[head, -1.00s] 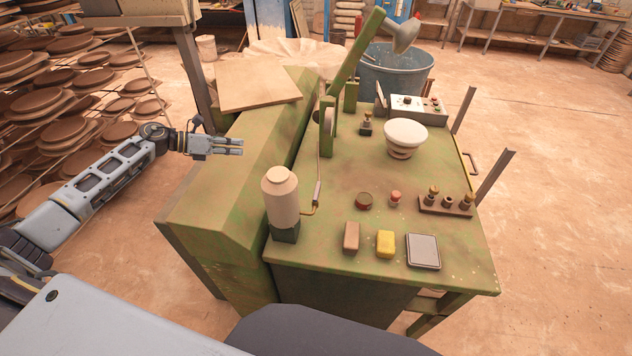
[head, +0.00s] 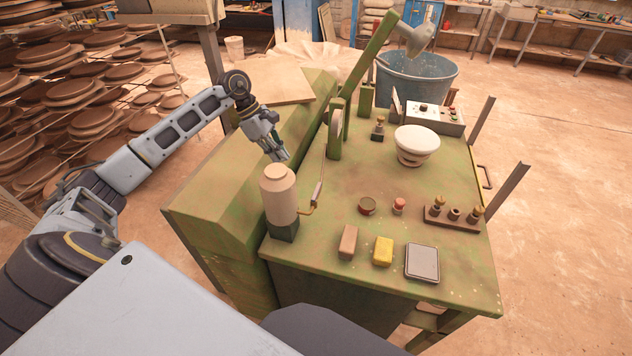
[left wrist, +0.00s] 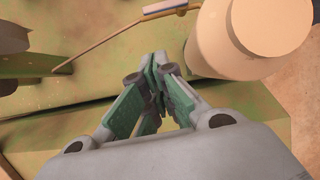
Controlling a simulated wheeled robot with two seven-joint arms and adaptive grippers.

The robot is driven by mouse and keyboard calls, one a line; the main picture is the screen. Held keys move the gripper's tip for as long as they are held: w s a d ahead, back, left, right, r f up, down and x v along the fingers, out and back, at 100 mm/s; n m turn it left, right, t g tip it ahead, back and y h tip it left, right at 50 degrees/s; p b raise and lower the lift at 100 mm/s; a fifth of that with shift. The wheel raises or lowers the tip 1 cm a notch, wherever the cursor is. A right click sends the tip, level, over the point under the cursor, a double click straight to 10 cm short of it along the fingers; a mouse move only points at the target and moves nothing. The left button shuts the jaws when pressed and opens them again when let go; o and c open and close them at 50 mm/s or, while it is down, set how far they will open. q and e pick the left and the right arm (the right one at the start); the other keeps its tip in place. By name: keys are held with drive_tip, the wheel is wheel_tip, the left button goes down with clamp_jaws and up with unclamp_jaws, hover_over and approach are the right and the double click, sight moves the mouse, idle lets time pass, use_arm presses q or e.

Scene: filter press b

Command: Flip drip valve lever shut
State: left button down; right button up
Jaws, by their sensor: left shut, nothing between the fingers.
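The drip valve is a cream bottle (head: 278,194) on a dark square base, with a brass outlet at its right. A thin lever with a light grey grip (head: 317,193) stands up from that outlet and joins a thin line running upward. My left gripper (head: 282,156) is shut and empty, just above and behind the bottle. In the left wrist view the closed fingers (left wrist: 156,75) point between the bottle (left wrist: 240,38) at the right and the lever (left wrist: 165,10) at the top. The fingers appear apart from both. My right gripper is not in view.
The green press table (head: 330,258) carries a brown block (head: 348,242), a yellow block (head: 382,251), a grey pad (head: 422,262) and a white bowl (head: 416,141). A green upright bracket (head: 335,135) stands behind the lever. The table's middle is mostly clear.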

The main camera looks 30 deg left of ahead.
use_arm(q)
drive_tip(key=shift+w+d+r+m+y, duration=0.1)
drive_tip(key=shift+d+r+m+y, duration=0.15)
drive_tip(key=shift+y, duration=0.25)
drive_tip(key=shift+f, duration=0.15)
drive_tip(key=p, duration=0.2)
approach(310, 189)
wheel_tip(310, 189, down, 5)
drive_tip(key=a, duration=0.2)
drive_tip(key=shift+w+d+f+p, duration=0.15)
drive_tip(key=shift+d+p, duration=0.1)
drive_tip(key=shift+d, duration=0.4)
drive_tip(key=shift+w+d+f+p, duration=0.15)
drive_tip(key=shift+d+p, duration=0.1)
drive_tip(key=shift+d, duration=0.4)
drive_tip(key=shift+w+d+f+p, duration=0.15)
drive_tip(key=shift+d+p, duration=0.1)
drive_tip(key=shift+d, duration=0.45)
drive_tip(key=shift+r, duration=0.1)
drive_tip(key=shift+w+d+m+g+b, duration=0.1)
drive_tip(key=shift+m+g+b, duration=0.2)
drive_tip(key=shift+m+b, duration=0.1)
